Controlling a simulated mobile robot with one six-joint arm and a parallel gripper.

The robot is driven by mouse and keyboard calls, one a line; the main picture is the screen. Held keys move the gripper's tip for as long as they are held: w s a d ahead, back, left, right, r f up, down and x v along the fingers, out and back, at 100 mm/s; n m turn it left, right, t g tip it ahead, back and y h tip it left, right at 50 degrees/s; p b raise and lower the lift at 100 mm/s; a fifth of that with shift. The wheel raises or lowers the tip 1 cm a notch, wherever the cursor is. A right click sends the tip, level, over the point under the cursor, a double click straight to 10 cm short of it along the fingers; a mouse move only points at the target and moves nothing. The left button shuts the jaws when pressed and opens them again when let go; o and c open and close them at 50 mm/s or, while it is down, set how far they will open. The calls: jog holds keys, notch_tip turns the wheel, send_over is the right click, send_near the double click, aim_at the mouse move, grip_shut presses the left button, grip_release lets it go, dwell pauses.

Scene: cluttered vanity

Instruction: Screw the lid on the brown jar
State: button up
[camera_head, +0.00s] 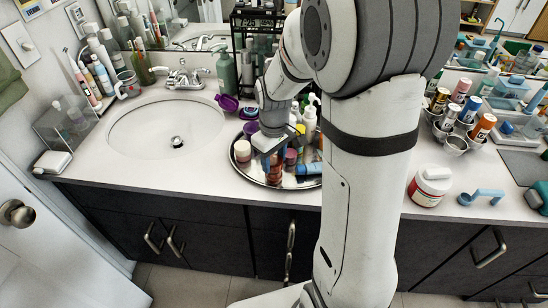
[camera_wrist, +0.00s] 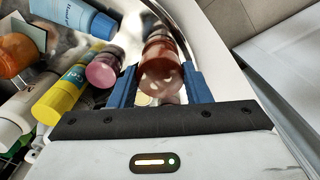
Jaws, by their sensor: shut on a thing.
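The brown jar (camera_head: 274,168) is reddish brown and glossy, near the front of the round mirrored tray (camera_head: 262,184). In the wrist view the brown jar (camera_wrist: 160,76) is between my two blue fingertips, and darker, narrower shapes lie beyond it. These may be its lower part or its reflection. My gripper (camera_head: 268,143) points down over the tray and is shut on the jar near its top; it also shows in the wrist view (camera_wrist: 160,84). I cannot tell the lid apart from the jar body, nor how it is seated.
Crowded to the left in the wrist view are a pink-purple jar (camera_wrist: 104,69), a yellow tube (camera_wrist: 72,88) and a blue tube (camera_wrist: 74,16). A pink-lidded jar (camera_head: 242,150) stands left of my gripper. The sink (camera_head: 165,130) is farther left; a white jar (camera_head: 429,186) stands right.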

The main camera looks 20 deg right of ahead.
jog(key=shift+f+b, duration=1)
jog(key=shift+f, duration=0.4)
dwell(1.1)
jog(key=shift+r, duration=0.35)
jog(key=o, duration=0.6)
jog(key=c, duration=0.6)
jog(key=shift+o, duration=0.2)
jog(key=shift+f, duration=0.25)
jog(key=m, duration=0.4)
jog(key=shift+m, duration=0.3)
